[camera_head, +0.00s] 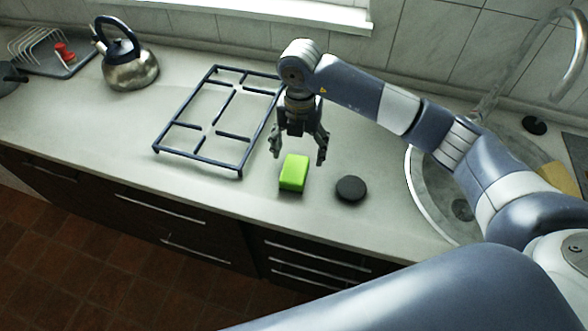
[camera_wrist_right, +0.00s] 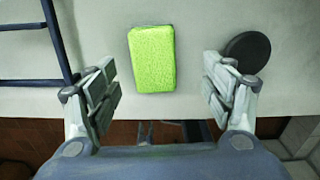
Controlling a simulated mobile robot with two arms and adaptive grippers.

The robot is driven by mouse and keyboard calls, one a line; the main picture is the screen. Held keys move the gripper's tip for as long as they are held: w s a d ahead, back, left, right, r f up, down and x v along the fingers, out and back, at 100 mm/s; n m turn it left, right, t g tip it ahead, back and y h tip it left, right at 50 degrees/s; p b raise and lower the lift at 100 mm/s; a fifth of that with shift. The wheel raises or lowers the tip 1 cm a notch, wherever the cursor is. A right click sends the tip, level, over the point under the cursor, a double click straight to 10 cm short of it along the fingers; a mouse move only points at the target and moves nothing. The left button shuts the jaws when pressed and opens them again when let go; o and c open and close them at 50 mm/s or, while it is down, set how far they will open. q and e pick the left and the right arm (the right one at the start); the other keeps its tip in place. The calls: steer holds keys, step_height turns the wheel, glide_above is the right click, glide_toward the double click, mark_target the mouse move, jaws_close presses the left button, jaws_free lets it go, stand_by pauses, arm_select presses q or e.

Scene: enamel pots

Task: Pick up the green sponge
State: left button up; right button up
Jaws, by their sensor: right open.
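The green sponge (camera_head: 293,173) lies on the light countertop near its front edge in the head view. It is a bright green block, and it also shows in the right wrist view (camera_wrist_right: 152,58) between and beyond the fingers. My right gripper (camera_head: 298,155) is open and empty, pointing down, with a finger to either side of the sponge in the picture. In the wrist view both fingers (camera_wrist_right: 162,95) are apart from the sponge. My left gripper is not in view.
A dark round disc (camera_head: 351,189) lies right of the sponge. A dark blue pot grate (camera_head: 221,120) lies to the left. A kettle (camera_head: 131,70) and a dish rack (camera_head: 45,50) stand at the far left. A round sink (camera_head: 416,190) is at the right.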

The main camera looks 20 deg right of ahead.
mark_target(294, 168)
step_height(294, 168, down, 3)
steer(key=shift+r+p, duration=0.1)
steer(key=shift+p, duration=0.2)
steer(key=f+p, duration=0.1)
steer(key=f, duration=0.1)
steer(key=a+f+p, duration=0.1)
steer(key=f, duration=0.1)
steer(key=shift+s+a, duration=0.1)
steer(key=shift+s, duration=0.05)
steer(key=shift+f, duration=0.65)
steer(key=c, duration=0.9)
